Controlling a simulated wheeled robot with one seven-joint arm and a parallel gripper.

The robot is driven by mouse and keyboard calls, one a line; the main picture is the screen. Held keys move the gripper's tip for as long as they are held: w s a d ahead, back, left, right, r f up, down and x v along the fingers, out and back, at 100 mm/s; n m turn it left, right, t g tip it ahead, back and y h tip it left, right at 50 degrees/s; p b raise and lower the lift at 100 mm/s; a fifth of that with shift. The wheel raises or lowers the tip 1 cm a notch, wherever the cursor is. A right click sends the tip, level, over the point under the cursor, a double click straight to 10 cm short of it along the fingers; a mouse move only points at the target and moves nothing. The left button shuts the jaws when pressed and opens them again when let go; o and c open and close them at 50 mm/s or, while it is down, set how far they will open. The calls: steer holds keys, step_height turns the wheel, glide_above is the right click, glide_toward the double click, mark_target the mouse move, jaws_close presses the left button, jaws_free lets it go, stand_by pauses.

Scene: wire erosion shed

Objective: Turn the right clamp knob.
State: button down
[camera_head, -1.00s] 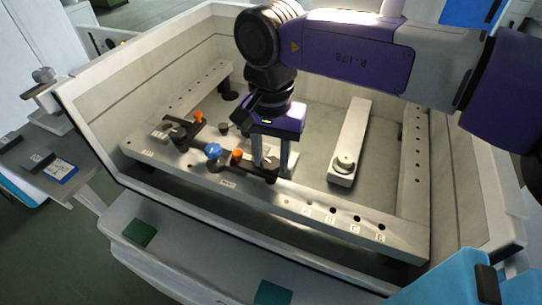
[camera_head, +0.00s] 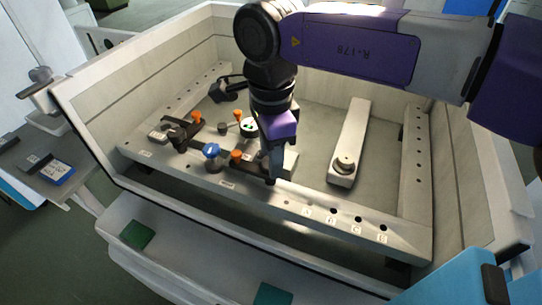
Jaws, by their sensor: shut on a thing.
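The right clamp knob (camera_head: 270,181) is a small dark knob at the right end of a black clamp bar (camera_head: 248,168), on the near rail of the tank. My gripper (camera_head: 272,168) points straight down over it and is shut on it. I see the fingers nearly edge-on, and they hide most of the knob. The left clamp's dark knob (camera_head: 177,136) stands on the same rail further left, clear of my gripper.
A blue-topped knob (camera_head: 211,151) and an orange knob (camera_head: 236,157) stand close left of my gripper. More orange knobs (camera_head: 197,117) are behind. A pale bar (camera_head: 350,135) with a round knob lies to the right. Tank walls surround the frame.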

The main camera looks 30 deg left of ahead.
steer(key=m, duration=0.6)
steer(key=shift+r+m+b, duration=0.1)
steer(key=shift+m+b, duration=0.2)
stand_by(0.5)
steer(key=c, duration=0.9)
jaws_free()
steer(key=shift+r+b, duration=0.45)
steer(key=shift+r, duration=3.45)
